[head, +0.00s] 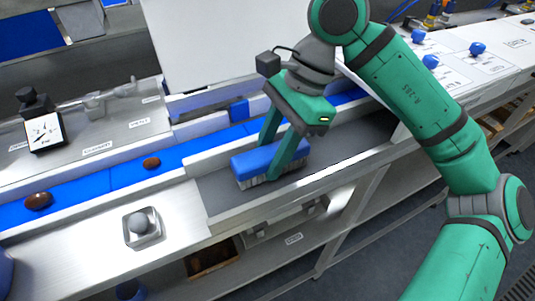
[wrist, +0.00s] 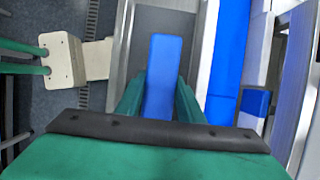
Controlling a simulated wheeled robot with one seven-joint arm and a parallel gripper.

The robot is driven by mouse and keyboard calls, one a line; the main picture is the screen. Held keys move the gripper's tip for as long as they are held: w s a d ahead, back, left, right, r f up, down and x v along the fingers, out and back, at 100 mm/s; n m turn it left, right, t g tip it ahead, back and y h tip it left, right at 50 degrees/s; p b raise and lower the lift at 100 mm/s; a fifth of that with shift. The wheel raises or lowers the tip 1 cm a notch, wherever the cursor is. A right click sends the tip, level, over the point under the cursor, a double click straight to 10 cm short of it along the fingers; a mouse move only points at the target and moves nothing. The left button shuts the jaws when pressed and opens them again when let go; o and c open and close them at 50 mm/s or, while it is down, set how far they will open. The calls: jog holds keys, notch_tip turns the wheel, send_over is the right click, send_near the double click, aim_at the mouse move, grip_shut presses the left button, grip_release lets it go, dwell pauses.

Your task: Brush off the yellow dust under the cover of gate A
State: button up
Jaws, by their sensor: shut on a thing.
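My gripper (head: 274,158) is shut on a blue brush (head: 250,164) with pale bristles pointing down. One green finger is on each side of the blue block. In the wrist view the brush (wrist: 163,70) lies lengthwise between the two fingers (wrist: 160,98). The brush is over the dark grey strip (head: 345,142) beside the blue belt (head: 115,175); I cannot tell whether its bristles touch the strip. A large white panel (head: 220,45) stands behind the belt; I cannot tell whether it is the cover of gate A. I see no yellow dust in either view.
Two brown dates (head: 152,162) lie on the belt at the left. A dial gauge (head: 41,130) stands behind it. A grey knob (head: 140,225) sits on the near metal plate. A small blue block (head: 239,110) is by the belt's far rail. Blue knobs (head: 430,62) stand at the right.

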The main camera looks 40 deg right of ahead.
jog(key=shift+r, duration=3.65)
notch_tip(320, 180, up, 4)
jog(key=shift+r, duration=0.1)
jog(key=shift+a, duration=0.1)
